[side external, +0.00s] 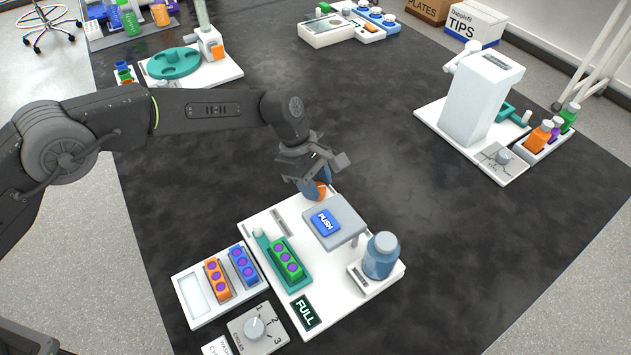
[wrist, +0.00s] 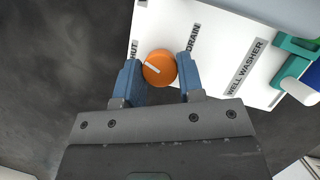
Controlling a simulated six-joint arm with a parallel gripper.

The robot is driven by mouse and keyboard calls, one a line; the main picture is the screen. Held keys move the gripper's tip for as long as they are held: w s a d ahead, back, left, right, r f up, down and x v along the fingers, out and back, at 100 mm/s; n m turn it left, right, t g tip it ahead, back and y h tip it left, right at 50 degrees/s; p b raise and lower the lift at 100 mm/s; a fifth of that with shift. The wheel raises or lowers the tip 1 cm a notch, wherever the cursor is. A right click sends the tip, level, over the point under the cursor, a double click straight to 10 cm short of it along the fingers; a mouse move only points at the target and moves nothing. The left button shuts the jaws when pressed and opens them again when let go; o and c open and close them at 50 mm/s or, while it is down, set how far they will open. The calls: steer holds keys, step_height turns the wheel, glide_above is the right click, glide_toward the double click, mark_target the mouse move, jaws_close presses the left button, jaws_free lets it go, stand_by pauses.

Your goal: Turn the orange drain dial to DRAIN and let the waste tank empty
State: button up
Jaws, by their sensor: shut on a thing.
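The orange drain dial (wrist: 158,68) sits on the white well washer base between the labels SHUT (wrist: 134,50) and DRAIN (wrist: 193,40) in the wrist view. Its white pointer line slants up-left, toward the SHUT side. My gripper (wrist: 160,76) has its two blue fingers shut on either side of the dial. In the side view the dial (side external: 320,192) shows partly behind my gripper (side external: 316,187) at the base's far edge. A black sign reading FULL (side external: 305,310) is at the base's front. A blue bottle with a grey cap (side external: 382,256) stands at its right.
A grey block with a blue PUSH button (side external: 325,222) stands close to the dial. A teal holder (side external: 263,249) carries a green well strip. A tray (side external: 192,318) with orange and blue strips and a numbered dial (side external: 254,328) lie to the left.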

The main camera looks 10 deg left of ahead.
steer(key=m+g, duration=0.1)
steer(key=m, duration=0.1)
steer(key=m+y, duration=0.1)
steer(key=m, duration=0.2)
steer(key=shift+w+d+m+g, duration=0.15)
steer(key=shift+m+g, duration=0.15)
steer(key=shift+g, duration=0.1)
steer(key=shift+m+y, duration=0.3)
steer(key=shift+m, duration=0.1)
steer(key=o, duration=0.9)
